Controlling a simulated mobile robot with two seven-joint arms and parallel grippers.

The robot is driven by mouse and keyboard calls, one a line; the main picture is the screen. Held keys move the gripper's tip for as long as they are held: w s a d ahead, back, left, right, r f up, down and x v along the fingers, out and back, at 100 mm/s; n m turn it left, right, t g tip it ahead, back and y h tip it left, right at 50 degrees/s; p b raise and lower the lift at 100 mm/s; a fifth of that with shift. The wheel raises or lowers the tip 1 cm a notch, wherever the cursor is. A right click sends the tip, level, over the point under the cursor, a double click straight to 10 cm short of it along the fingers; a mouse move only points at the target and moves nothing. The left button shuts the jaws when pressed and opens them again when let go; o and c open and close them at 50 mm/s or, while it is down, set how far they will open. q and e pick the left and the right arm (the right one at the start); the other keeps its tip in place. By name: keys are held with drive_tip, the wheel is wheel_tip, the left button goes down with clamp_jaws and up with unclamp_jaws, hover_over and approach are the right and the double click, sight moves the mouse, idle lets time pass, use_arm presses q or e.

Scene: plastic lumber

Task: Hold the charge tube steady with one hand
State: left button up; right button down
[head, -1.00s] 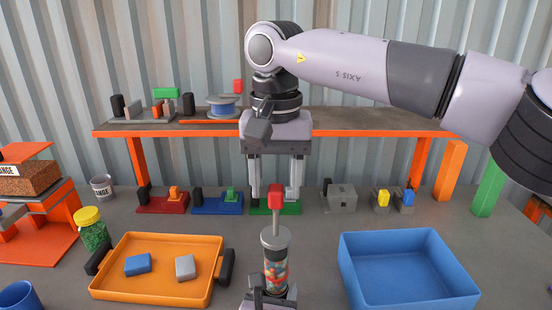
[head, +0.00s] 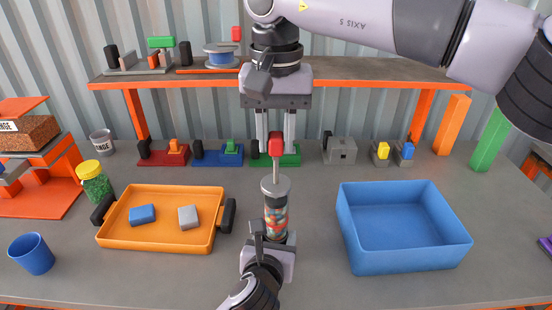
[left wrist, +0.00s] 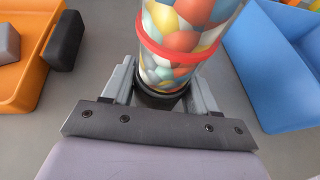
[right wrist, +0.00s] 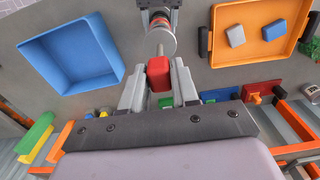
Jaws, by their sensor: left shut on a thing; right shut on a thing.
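The charge tube (head: 276,218) is a clear upright cylinder full of coloured balls, with a grey cap. A thin rod rises from its cap to a red handle (head: 276,146). My left gripper (head: 268,250) is shut around the tube's dark lower end; the left wrist view shows the tube (left wrist: 182,40) between its fingers. My right gripper (head: 276,140) points down from above, shut on the red handle, which also shows between its fingers in the right wrist view (right wrist: 159,73). The tube's very bottom is hidden by my left gripper.
An orange tray (head: 160,236) with a blue and a grey block stands left of the tube, a blue bin (head: 405,250) right. Green pellet jar (head: 95,182) and blue cup (head: 32,254) are far left. Several coloured fixtures line the back below a shelf (head: 350,72).

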drive_tip(key=shift+f, duration=0.2)
idle(0.5)
drive_tip(key=shift+f, duration=0.65)
drive_tip(key=shift+r, duration=1.15)
drive_tip(key=shift+f, duration=0.15)
drive_tip(key=shift+f, duration=1.3)
